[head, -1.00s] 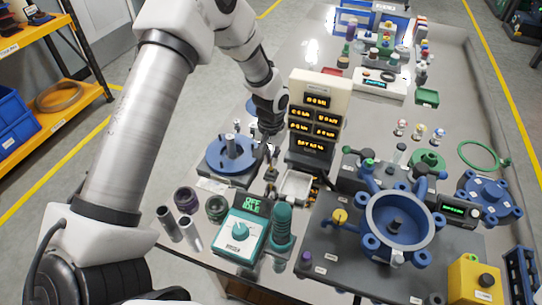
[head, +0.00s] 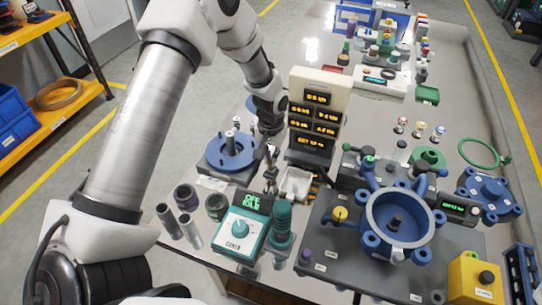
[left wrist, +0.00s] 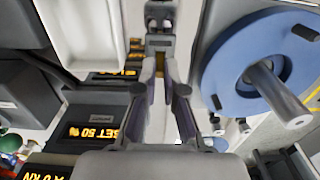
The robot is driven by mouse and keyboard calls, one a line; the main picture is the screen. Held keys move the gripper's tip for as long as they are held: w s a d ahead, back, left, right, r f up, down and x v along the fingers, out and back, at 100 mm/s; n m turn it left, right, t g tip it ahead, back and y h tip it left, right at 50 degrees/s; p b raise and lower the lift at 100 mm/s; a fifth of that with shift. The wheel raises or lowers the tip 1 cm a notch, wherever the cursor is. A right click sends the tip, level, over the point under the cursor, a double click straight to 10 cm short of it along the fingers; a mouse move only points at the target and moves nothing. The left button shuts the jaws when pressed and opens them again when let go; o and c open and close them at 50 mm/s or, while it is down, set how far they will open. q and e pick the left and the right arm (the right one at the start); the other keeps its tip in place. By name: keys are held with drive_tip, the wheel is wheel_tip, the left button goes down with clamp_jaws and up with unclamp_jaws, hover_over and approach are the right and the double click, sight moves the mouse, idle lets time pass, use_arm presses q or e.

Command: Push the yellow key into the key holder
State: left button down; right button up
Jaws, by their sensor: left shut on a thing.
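My left gripper (head: 271,158) points down between the blue round fixture and the display tower. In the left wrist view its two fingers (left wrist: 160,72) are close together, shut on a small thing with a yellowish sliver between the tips. I take this to be the yellow key (left wrist: 160,66), mostly hidden by the fingers. A small grey upright block (left wrist: 160,20) just beyond the fingertips may be the key holder. It also shows under the gripper in the head view (head: 270,186). I cannot tell whether the key is inside it. My right gripper is not in view.
The blue round fixture (head: 219,158) stands left of the gripper. The display tower (head: 315,125) and a white tray (head: 296,184) are close on the right. A teal control box (head: 241,236) and several cylinders stand nearer. A large blue ring fixture (head: 372,220) is farther right.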

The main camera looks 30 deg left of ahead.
use_arm(q)
drive_tip(key=shift+f, duration=0.4)
idle(0.3)
drive_tip(key=c, duration=1.2)
unclamp_jaws()
wheel_tip(320, 180, up, 9)
drive_tip(key=p, duration=0.8)
drive_tip(key=shift+r, duration=0.15)
